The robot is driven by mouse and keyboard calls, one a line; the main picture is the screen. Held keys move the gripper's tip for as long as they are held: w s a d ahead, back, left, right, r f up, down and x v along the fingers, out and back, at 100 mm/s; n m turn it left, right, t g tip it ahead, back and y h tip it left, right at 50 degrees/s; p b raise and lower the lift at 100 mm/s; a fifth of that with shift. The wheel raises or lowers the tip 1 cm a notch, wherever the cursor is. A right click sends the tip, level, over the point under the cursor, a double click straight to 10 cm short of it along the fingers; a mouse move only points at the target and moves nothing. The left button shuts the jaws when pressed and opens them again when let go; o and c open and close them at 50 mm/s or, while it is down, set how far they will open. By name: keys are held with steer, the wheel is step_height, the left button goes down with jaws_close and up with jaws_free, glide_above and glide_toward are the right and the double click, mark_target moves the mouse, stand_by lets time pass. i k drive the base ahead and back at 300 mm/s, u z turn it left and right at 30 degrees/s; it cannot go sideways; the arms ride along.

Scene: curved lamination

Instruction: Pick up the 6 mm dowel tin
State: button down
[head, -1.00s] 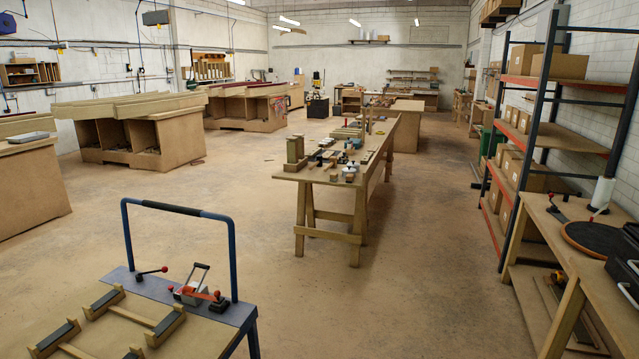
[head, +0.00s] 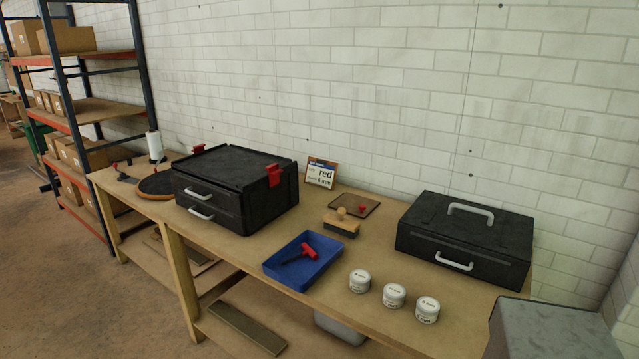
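Three small white lidded tins stand upright in a row near the front edge of the wooden bench (head: 240,262). They are the left tin (head: 359,281), the middle tin (head: 394,296) and the right tin (head: 427,310). Each has small dark lettering on its side, too small to read surely, so I cannot tell which is the 6 mm dowel tin. A small card (head: 321,173) at the back shows "red" and, below it, what looks like "6 mm". My gripper is not in view.
A blue tray (head: 318,267) with a red-handled tool (head: 299,254) lies left of the tins. A black case (head: 465,240) stands behind them, a black drawer box (head: 236,187) farther left. A brush (head: 341,227) lies mid-bench. A grey boxlike shape (head: 550,325) fills the lower right.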

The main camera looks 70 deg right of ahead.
mark_target(427, 310)
steer(key=u, duration=0.3)
steer(key=k, duration=0.15)
steer(key=z, duration=2.75)
steer(key=k, duration=0.6)
steer(key=u, duration=0.15)
steer(key=i, duration=0.6)
steer(key=z, duration=0.05)
